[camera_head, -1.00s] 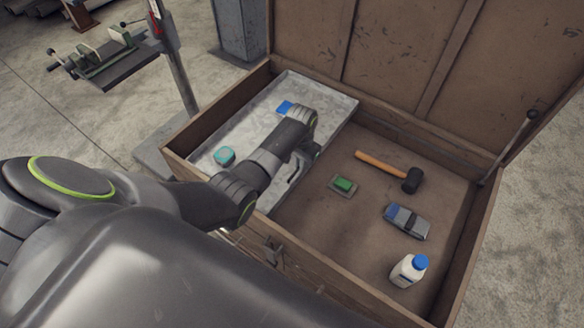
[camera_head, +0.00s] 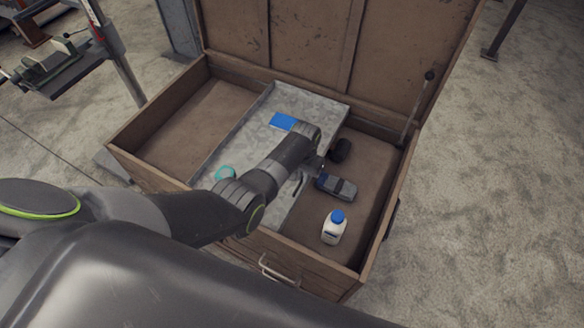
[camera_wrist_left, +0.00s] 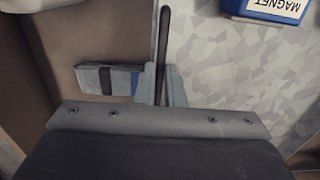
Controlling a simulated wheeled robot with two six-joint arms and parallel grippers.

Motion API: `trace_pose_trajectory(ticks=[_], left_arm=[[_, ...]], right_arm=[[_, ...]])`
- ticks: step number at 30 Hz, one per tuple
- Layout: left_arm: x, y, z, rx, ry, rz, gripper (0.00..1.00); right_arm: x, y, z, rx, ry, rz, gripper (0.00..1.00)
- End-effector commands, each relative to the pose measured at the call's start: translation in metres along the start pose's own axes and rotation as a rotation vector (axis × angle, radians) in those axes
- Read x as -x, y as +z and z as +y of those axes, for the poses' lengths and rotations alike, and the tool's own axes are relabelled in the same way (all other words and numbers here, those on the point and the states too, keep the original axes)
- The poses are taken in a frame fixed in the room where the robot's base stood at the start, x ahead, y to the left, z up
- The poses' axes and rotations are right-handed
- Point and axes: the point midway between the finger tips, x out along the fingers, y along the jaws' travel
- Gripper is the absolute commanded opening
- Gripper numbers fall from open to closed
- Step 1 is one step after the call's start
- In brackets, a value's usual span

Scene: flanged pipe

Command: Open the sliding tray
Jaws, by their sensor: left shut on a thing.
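The grey metal sliding tray (camera_head: 322,106) sits across the middle of the open wooden chest (camera_head: 150,125). My left gripper (camera_head: 308,174) is at the tray's right side, partly hidden behind my wrist. In the left wrist view its fingers (camera_wrist_left: 162,82) are shut on a dark bar (camera_wrist_left: 163,35) along the tray's edge, the tray handle. My right gripper is out of view.
The chest floor left of the tray is bare. Right of it lie a black mallet head (camera_head: 341,150), a grey-blue tool (camera_head: 336,187) and a white bottle with blue cap (camera_head: 334,228). The raised lid (camera_head: 310,40) stands behind. A vise stand (camera_head: 62,70) is at left.

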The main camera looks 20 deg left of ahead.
Motion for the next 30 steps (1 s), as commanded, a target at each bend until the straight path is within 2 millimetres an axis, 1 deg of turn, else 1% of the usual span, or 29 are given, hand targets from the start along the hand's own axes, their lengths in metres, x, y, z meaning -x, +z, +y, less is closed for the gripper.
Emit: trace_pose_trajectory(ticks=[1, 3, 9, 15, 25, 26, 30], left_arm=[[0.002, -0.001, 0.009, -0.002, 0.002, 0.001, 0.0], [0.002, -0.001, 0.02, -0.002, 0.002, 0.001, 0.0], [0.001, -0.001, 0.039, -0.001, 0.001, 0.003, 0.0], [0.001, -0.001, 0.045, 0.0, 0.0, 0.004, 0.0], [0.001, -0.002, 0.046, 0.0, 0.0, 0.006, 0.0], [0.001, -0.002, 0.046, 0.0, 0.0, 0.006, 0.11], [0.001, -0.001, 0.046, 0.0, 0.0, 0.005, 0.3]], right_arm=[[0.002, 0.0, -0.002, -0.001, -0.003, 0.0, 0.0], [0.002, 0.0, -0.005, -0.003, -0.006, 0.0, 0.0], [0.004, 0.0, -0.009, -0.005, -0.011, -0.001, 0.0], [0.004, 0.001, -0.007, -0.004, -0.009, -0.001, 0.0], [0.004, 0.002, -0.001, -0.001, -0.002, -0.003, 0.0], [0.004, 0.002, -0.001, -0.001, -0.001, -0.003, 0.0], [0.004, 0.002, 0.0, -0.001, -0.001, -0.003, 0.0]])
